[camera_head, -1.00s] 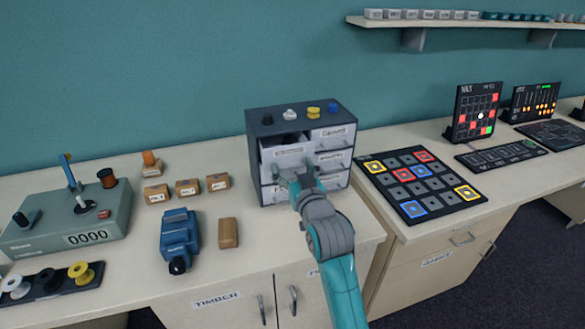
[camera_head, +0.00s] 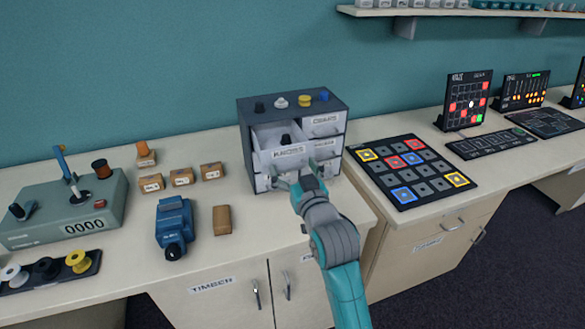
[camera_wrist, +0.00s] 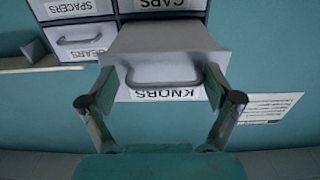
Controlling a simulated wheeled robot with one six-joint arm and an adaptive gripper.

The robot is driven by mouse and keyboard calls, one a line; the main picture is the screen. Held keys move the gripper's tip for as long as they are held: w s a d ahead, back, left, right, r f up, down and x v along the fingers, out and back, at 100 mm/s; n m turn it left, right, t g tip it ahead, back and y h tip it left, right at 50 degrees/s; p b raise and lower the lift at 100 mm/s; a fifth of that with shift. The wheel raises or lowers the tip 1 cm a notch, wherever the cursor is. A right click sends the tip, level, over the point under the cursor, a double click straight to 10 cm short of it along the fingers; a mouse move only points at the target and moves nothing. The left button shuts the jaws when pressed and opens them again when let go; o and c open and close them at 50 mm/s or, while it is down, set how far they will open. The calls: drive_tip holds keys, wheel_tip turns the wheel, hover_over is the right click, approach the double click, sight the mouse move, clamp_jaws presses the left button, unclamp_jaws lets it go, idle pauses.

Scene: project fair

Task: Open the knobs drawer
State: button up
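The knobs drawer (camera_head: 284,158) sticks well out of the upper left of a small dark grey cabinet (camera_head: 243,125). Its white front carries a KNOBS label, and a black knob (camera_head: 286,139) shows inside. In the wrist view, which is upside down, the drawer front (camera_wrist: 117,66) has a grey bar handle (camera_wrist: 164,82) across it. My gripper (camera_head: 295,177) is just in front of and below the drawer front. In the wrist view my gripper (camera_wrist: 160,92) has its fingers spread wide, one near each end of the handle; I cannot tell whether they touch it.
Other drawers, labelled SPACERS (camera_wrist: 68,8), GEARS (camera_wrist: 78,42) and CAPS (camera_wrist: 162,4), are shut. Coloured knobs stand on the cabinet top. A blue device (camera_head: 174,228) and small boxes (camera_head: 181,178) lie left; a button board (camera_head: 412,171) lies right. The counter before the cabinet is mostly clear.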

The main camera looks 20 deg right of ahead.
drive_tip(key=shift+s, duration=0.1)
drive_tip(key=s, duration=1.2)
drive_tip(key=shift+f, duration=0.1)
drive_tip(key=s+f+g, duration=0.2)
drive_tip(key=s+f, duration=1.3)
drive_tip(key=s, duration=0.1)
drive_tip(key=s+f, duration=0.1)
drive_tip(key=s, duration=1)
drive_tip(key=s+f+g, duration=0.1)
drive_tip(key=s+f, duration=0.1)
drive_tip(key=s, duration=1)
drive_tip(key=shift+a+f, duration=0.3)
